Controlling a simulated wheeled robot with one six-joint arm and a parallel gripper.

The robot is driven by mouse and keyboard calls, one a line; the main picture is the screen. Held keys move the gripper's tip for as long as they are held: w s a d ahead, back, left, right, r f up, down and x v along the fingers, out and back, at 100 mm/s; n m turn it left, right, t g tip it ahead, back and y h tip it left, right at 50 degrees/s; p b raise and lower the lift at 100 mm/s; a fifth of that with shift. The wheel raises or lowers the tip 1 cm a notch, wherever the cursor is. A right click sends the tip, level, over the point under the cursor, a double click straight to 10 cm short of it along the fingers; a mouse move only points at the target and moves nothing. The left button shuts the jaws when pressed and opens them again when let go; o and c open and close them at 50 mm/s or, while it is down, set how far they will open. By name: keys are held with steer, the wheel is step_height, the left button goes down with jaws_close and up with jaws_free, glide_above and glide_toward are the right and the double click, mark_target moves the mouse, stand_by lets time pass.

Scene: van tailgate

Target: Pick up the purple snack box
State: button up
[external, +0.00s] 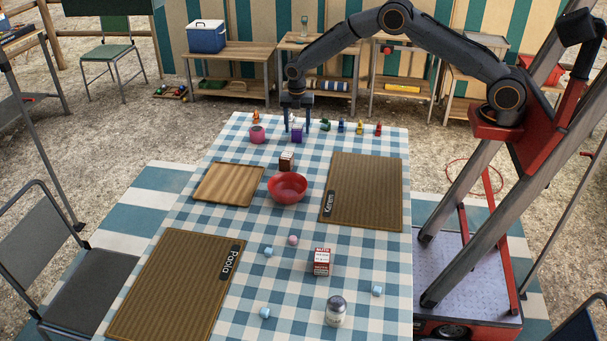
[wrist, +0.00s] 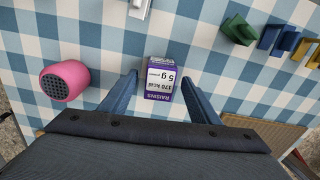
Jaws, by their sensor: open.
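The purple snack box (external: 297,133) stands near the far edge of the checked table. In the wrist view the box (wrist: 160,80) shows a white label reading raisins. My gripper (external: 296,126) hangs pointing down at the box. In the wrist view its two blue fingers (wrist: 158,88) are apart, one on each side of the box, with a gap on both sides. Nothing is held.
A pink speaker (wrist: 65,81) sits left of the box. Small green, blue and yellow pieces (wrist: 270,38) stand to the right. A brown box (external: 286,161) and a red bowl (external: 287,198) stand nearer. Woven mats (external: 365,190) lie on the table.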

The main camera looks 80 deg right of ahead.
steer(key=shift+f, duration=0.7)
steer(key=c, duration=1.2)
steer(key=shift+r, duration=0.1)
